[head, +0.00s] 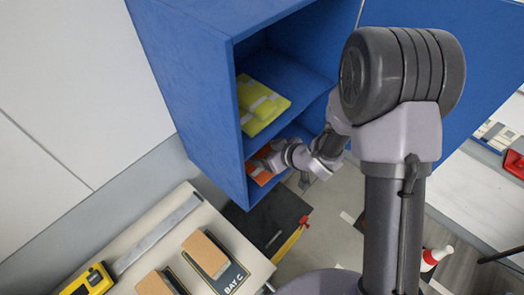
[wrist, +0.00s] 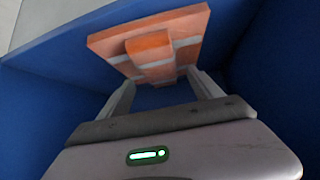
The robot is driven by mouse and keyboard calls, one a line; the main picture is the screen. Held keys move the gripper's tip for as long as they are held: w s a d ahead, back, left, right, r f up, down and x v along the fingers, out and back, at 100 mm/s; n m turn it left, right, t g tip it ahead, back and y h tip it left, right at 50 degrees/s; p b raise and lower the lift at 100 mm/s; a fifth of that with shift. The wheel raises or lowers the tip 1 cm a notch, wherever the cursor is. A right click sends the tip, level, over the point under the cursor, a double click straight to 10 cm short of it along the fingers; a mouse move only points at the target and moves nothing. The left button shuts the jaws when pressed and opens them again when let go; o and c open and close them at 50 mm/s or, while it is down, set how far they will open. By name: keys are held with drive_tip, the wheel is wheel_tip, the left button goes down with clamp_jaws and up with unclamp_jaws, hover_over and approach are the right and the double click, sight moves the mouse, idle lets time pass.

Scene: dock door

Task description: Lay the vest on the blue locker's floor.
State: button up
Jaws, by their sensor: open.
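The blue locker (head: 195,85) stands open, with a shelf inside. A folded orange vest (head: 260,174) with pale bands is in its lower compartment, partly hidden by my gripper (head: 273,157). In the wrist view the orange vest (wrist: 185,28) lies just beyond my fingertips, with a raised fold in its middle facing my gripper (wrist: 162,82). My gripper is open, with its fingers apart on either side of that fold's line. I cannot tell whether the fingertips touch the vest. A folded yellow vest (head: 262,103) lies on the shelf above.
The locker's blue walls (wrist: 40,105) stand close around my gripper. The open blue door (head: 480,55) is at the right. A light table (head: 140,235) with a yellow-ended tool (head: 90,281) and brown blocks (head: 205,253) is at lower left. A black case (head: 265,222) sits below the locker.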

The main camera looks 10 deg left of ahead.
drive_tip(key=s+d+r+m+t+h+p, duration=0.2)
drive_tip(key=d+r+m+h, duration=0.5)
drive_tip(key=d+r, duration=1.35)
drive_tip(key=s+d+r+m+h, duration=0.1)
drive_tip(key=s+d+r+m, duration=0.15)
drive_tip(key=s, duration=0.35)
drive_tip(key=s+d+r+m, duration=0.1)
drive_tip(key=s+r+m, duration=0.2)
drive_tip(key=s+m, duration=0.15)
drive_tip(key=s+a+r+m+g+y, duration=0.1)
drive_tip(key=s+a, duration=0.3)
drive_tip(key=s, duration=0.5)
drive_tip(key=shift+a+r+g+y+b, duration=0.15)
drive_tip(key=shift+r+g+y+b, duration=0.2)
drive_tip(key=shift+r+y, duration=0.25)
drive_tip(key=shift+s, duration=0.1)
